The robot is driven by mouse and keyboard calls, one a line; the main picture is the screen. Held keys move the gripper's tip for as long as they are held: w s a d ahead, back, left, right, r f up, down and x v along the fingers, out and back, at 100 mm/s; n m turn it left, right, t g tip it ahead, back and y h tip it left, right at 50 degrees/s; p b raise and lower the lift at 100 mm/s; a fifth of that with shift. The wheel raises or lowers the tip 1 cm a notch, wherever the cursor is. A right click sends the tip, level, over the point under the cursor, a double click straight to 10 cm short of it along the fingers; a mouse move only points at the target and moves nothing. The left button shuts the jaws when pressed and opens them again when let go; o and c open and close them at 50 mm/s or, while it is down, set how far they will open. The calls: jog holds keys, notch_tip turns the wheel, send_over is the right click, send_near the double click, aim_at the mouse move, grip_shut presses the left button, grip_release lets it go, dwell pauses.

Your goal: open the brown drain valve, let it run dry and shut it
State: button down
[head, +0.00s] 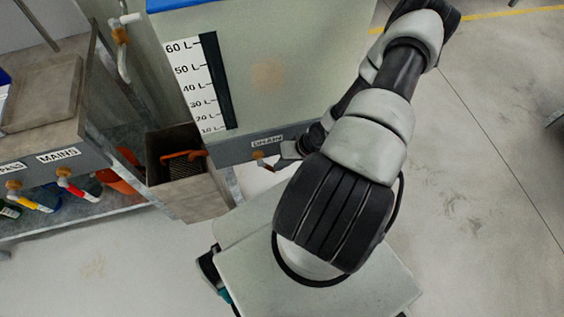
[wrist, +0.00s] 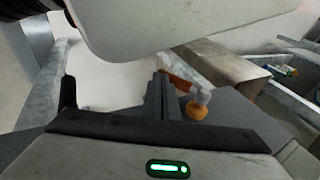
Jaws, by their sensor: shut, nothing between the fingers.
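The drain valve (head: 258,155) shows as a small orange-brown fitting under the DRAIN label (head: 267,141), low on the front of the pale tank (head: 265,75). Part of its handle is hard to make out, and my arm covers the area to its right. My gripper (head: 284,158) is just right of the valve, partly hidden by my wrist. In the wrist view my gripper (wrist: 160,92) is shut and empty, its dark fingers together. An orange-brown fitting with a pale stem (wrist: 197,108) is right of the fingers, apparently apart from them. I see no clear water stream.
A level scale (head: 195,85) with a dark strip beside it runs down the tank. A metal bin (head: 180,190) with an orange-handled thing stands left of the valve. A bench (head: 85,160) with a MAINS label and several coloured-handled valves is farther left. Floor at right is clear.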

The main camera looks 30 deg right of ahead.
jog(key=shift+w+a+f+b, duration=0.15)
jog(key=shift+a+f+b, duration=0.4)
jog(key=shift+f, duration=0.25)
jog(key=shift+w+a+f+b, duration=0.15)
jog(key=shift+a+f+b, duration=0.35)
jog(key=shift+f, duration=0.25)
jog(key=shift+a, duration=0.15)
